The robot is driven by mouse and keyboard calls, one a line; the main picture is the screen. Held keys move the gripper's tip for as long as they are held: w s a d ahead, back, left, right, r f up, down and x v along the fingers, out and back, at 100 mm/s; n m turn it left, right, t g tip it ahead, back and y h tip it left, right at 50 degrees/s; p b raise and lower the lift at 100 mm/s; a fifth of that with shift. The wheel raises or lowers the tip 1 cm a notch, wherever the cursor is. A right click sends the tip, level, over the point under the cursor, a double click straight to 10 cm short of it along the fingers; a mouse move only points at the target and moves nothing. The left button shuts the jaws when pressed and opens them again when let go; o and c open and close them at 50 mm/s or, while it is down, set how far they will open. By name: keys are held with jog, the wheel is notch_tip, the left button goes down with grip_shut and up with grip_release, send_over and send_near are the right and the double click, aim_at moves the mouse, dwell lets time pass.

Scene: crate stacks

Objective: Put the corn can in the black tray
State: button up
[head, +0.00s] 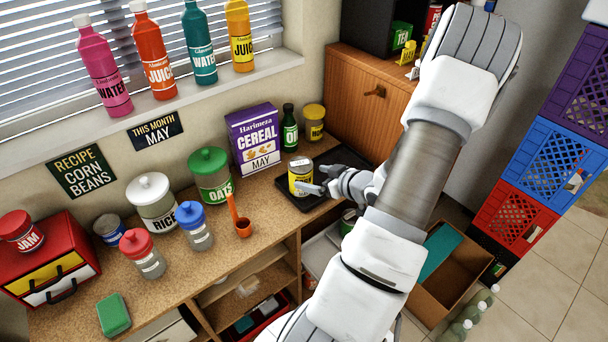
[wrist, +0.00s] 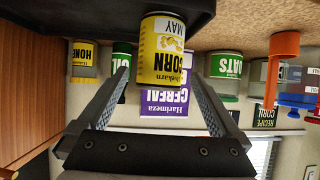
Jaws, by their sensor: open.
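The yellow corn can (head: 300,178) stands upright in the black tray (head: 296,201) on the counter, near the tray's left part. In the wrist view, which is upside down, the can (wrist: 164,52) shows its CORN and MAY label, with its base against the dark tray (wrist: 70,18). My gripper (head: 318,180) is at the can's right side in the head view. Its two fingers (wrist: 163,92) are apart in the wrist view, with the can at and beyond the tips. I cannot tell whether a finger touches it.
A cereal box (head: 254,138), an oil bottle (head: 289,128) and a yellow-lidded jar (head: 314,123) stand behind the tray. The green-lidded oats jar (head: 210,177) and an orange scoop (head: 241,222) are to the left. A wooden cabinet (head: 362,98) rises at the back right.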

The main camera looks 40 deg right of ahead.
jog(key=v, duration=0.5)
jog(key=shift+s+r, duration=0.15)
jog(key=shift+s, duration=0.15)
jog(key=shift+w, duration=0.1)
